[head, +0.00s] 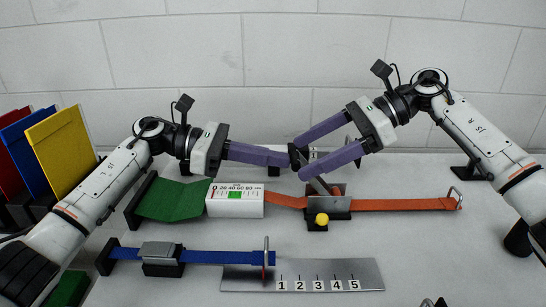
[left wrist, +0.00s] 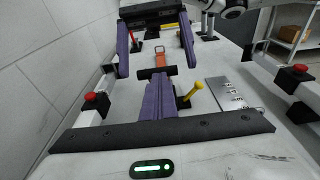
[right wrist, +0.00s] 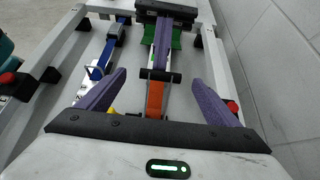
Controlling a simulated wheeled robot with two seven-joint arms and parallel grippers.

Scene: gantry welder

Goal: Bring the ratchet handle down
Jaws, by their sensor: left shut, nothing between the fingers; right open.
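The ratchet (head: 338,203) sits on the orange strap (head: 405,204). Its grey handle (head: 318,184) stands tilted up and left, ending in a black crossbar (head: 298,158). My left gripper (head: 290,158) is shut and empty, its tips at the crossbar; I cannot tell whether they touch it. The crossbar also shows just beyond those fingers in the left wrist view (left wrist: 167,72). My right gripper (head: 298,154) is open, with its fingers on either side of the crossbar. In the right wrist view the crossbar (right wrist: 155,75) lies between and beyond the open fingers.
A yellow knob (head: 321,219) stands just in front of the ratchet. A white gauge box (head: 235,207) and green strap (head: 170,200) lie left. A blue strap (head: 215,257) and a numbered metal plate (head: 325,275) lie in front. Colored panels (head: 62,150) stand far left.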

